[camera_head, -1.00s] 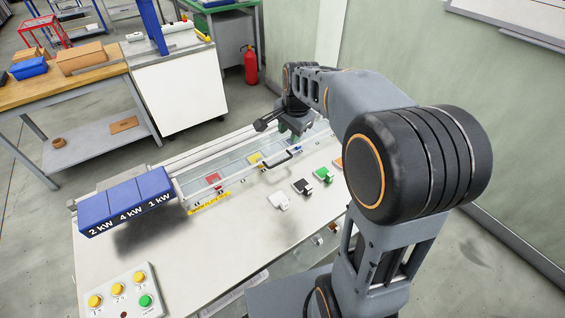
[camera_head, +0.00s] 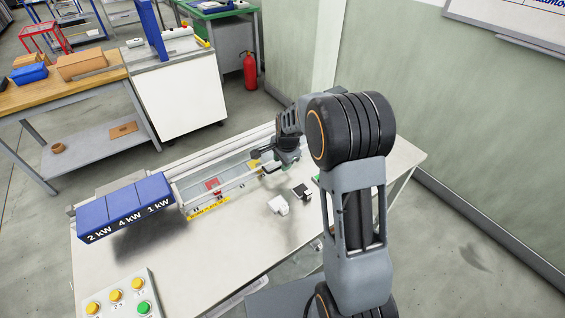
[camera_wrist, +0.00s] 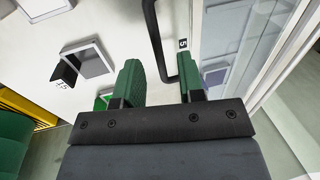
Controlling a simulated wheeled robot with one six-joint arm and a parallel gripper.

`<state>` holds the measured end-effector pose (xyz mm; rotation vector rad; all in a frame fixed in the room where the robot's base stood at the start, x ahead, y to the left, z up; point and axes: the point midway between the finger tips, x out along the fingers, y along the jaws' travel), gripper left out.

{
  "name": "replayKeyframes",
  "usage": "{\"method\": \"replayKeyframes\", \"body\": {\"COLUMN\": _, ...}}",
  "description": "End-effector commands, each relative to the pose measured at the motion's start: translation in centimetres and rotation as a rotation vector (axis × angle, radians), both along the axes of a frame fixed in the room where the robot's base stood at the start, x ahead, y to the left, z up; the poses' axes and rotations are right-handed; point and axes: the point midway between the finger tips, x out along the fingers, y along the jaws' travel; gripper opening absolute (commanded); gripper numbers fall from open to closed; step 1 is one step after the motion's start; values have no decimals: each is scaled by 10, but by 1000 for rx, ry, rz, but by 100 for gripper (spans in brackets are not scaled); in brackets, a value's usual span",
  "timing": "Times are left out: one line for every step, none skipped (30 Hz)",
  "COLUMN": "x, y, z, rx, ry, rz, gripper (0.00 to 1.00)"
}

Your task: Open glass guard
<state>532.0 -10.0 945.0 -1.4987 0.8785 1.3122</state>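The glass guard (camera_head: 232,172) lies shut over the long channel on the bench in the head view. Its clear pane and pale frame also show at the right of the wrist view (camera_wrist: 240,38). Its black bar handle (camera_wrist: 153,28) runs down from the top edge of the wrist view, between my fingers in the picture. In the head view my arm hides most of the handle. My gripper (camera_wrist: 159,72) is open, with one green finger on each side of the handle. I cannot tell whether either finger touches it. In the head view my gripper (camera_head: 284,163) is low over the guard's right part.
Blue blocks marked 2, 4 and 1 kW (camera_head: 125,207) stand at the channel's left end. A white piece (camera_head: 279,205) and a black piece (camera_head: 301,192) lie in front of the guard. A button panel (camera_head: 122,296) is at the near left.

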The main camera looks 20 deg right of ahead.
Motion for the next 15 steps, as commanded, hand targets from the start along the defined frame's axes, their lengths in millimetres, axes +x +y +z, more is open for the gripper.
{"method": "replayKeyframes", "body": {"x": 0, "y": 0, "z": -4, "rx": 0, "ry": 2, "rz": 0, "gripper": 36}}
{"method": "replayKeyframes", "body": {"x": 1, "y": 1, "z": -6, "rx": 0, "ry": 1, "rz": 0, "gripper": 36}}
{"method": "replayKeyframes", "body": {"x": 1, "y": 1, "z": -8, "rx": 0, "ry": 0, "rz": 0, "gripper": 36}}
{"method": "replayKeyframes", "body": {"x": 2, "y": 1, "z": -10, "rx": 0, "ry": 0, "rz": 0, "gripper": 36}}
{"method": "replayKeyframes", "body": {"x": 2, "y": 1, "z": -11, "rx": 0, "ry": 0, "rz": 0, "gripper": 36}}
{"method": "replayKeyframes", "body": {"x": 2, "y": 1, "z": -12, "rx": 0, "ry": 1, "rz": 0, "gripper": 36}}
{"method": "replayKeyframes", "body": {"x": 2, "y": 1, "z": -13, "rx": 0, "ry": 1, "rz": 0, "gripper": 36}}
{"method": "replayKeyframes", "body": {"x": 2, "y": 1, "z": -13, "rx": 0, "ry": 1, "rz": 0, "gripper": 36}}
{"method": "replayKeyframes", "body": {"x": 2, "y": 1, "z": -13, "rx": 0, "ry": 0, "rz": 0, "gripper": 36}}
{"method": "replayKeyframes", "body": {"x": 2, "y": 1, "z": -13, "rx": 0, "ry": 0, "rz": 0, "gripper": 36}}
{"method": "replayKeyframes", "body": {"x": 2, "y": 1, "z": -13, "rx": 0, "ry": 0, "rz": 0, "gripper": 36}}
{"method": "replayKeyframes", "body": {"x": 2, "y": 1, "z": -13, "rx": 0, "ry": 0, "rz": 0, "gripper": 36}}
{"method": "replayKeyframes", "body": {"x": 2, "y": 1, "z": -13, "rx": 0, "ry": 0, "rz": 0, "gripper": 36}}
{"method": "replayKeyframes", "body": {"x": 2, "y": 1, "z": -13, "rx": 0, "ry": 0, "rz": 0, "gripper": 36}}
{"method": "replayKeyframes", "body": {"x": 2, "y": 1, "z": -13, "rx": 0, "ry": 0, "rz": 0, "gripper": 36}}
